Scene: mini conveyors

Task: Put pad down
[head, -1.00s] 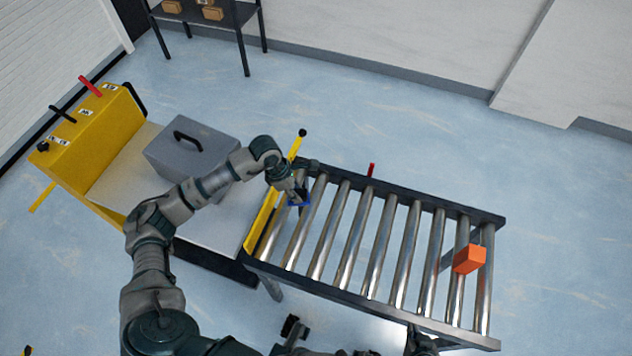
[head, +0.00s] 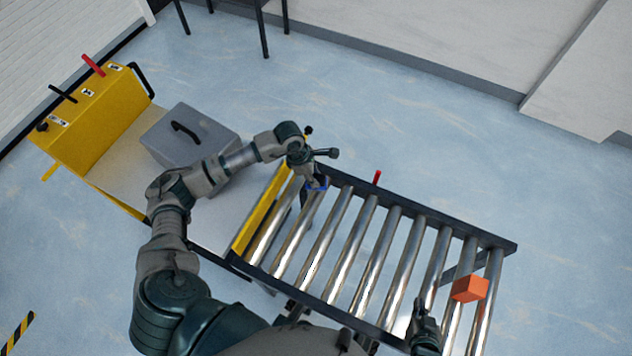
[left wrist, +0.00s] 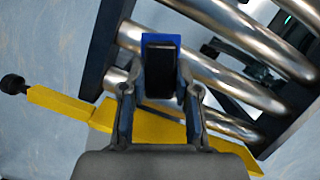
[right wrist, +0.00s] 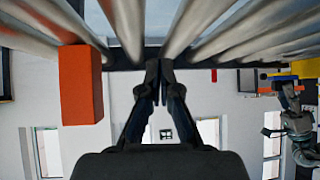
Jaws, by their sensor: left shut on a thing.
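A small blue pad (head: 318,186) with a dark middle is at my left gripper (head: 314,180), over the far left end of the roller conveyor (head: 395,205). In the left wrist view the pad's blue edge (left wrist: 160,39) shows between the fingers of the left gripper (left wrist: 160,85), which is shut on it. I cannot tell whether the pad touches the rollers. My right gripper (head: 424,318) is by the conveyor's near right edge. In the right wrist view the right gripper's fingertips (right wrist: 159,68) are together, with nothing visible between them.
An orange block (head: 470,289) sits on the rollers at the right end. A yellow bar (head: 262,210) crosses the conveyor's left end. Beyond it stand a grey box (head: 190,145) with a handle and a yellow panel (head: 92,112) with levers. The middle rollers are clear.

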